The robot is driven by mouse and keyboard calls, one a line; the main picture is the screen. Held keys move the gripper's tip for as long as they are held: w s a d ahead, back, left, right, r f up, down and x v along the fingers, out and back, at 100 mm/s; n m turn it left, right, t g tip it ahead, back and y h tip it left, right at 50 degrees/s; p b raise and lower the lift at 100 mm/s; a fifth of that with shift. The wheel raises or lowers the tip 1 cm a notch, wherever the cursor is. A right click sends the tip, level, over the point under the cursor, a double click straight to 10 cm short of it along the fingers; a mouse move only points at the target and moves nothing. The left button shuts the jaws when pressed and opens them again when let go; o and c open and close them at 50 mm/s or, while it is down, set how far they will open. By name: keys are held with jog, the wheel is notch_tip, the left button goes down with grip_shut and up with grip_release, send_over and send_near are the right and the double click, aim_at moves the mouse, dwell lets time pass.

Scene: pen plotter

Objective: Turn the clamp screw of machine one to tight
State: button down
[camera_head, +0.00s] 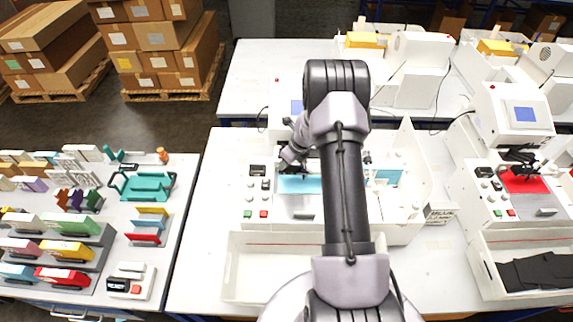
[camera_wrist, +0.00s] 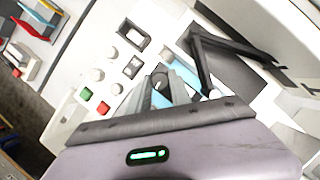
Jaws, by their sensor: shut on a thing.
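The plotter in the middle (camera_head: 232,216) is a white machine with a light blue sheet (camera_head: 297,185) in its bed, which shows on both sides of my arm. My gripper (camera_head: 291,155) reaches down over the back left of that sheet. In the wrist view my gripper (camera_wrist: 166,88) is shut on a small dark round part, which looks like the clamp screw (camera_wrist: 158,78). The fingers hide most of it, and its turn angle cannot be read. A black arm-like part (camera_wrist: 205,65) of the machine stands to the right of the fingers.
A green button (camera_head: 249,213), a red button (camera_head: 264,213) and several white knobs sit left of the bed. An open white tray (camera_head: 240,285) is in front. A similar plotter with a red sheet (camera_head: 524,184) stands right. A table with colourful parts (camera_head: 190,190) is left.

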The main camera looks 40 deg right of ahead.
jog(key=m+h, duration=0.1)
jog(key=m, duration=0.1)
jog(key=shift+a+r+m+p, duration=0.1)
jog(key=shift+m+p, duration=0.25)
jog(key=shift+m, duration=0.05)
jog(key=m+p, duration=0.1)
jog(key=m+h+p, duration=0.1)
jog(key=m+p, duration=0.1)
jog(key=shift+a+r+m+h, duration=0.1)
jog(key=shift+r+m+h, duration=0.05)
jog(key=shift+m+h, duration=0.15)
jog(key=m+h+p, duration=0.1)
jog(key=m+p, duration=0.2)
jog(key=p, duration=0.1)
jog(key=shift+g, duration=0.4)
jog(key=m+h+p, duration=0.1)
jog(key=m+p, duration=0.1)
jog(key=p, duration=0.1)
jog(key=shift+w+a+m+p, duration=0.1)
jog(key=shift+w+m+p, duration=0.05)
jog(key=shift+m+p, duration=0.25)
jog(key=shift+f+g, duration=0.2)
jog(key=shift+g, duration=0.1)
jog(key=c, duration=1.2)
grip_release()
jog(key=shift+o, duration=0.2)
jog(key=shift+r, duration=0.1)
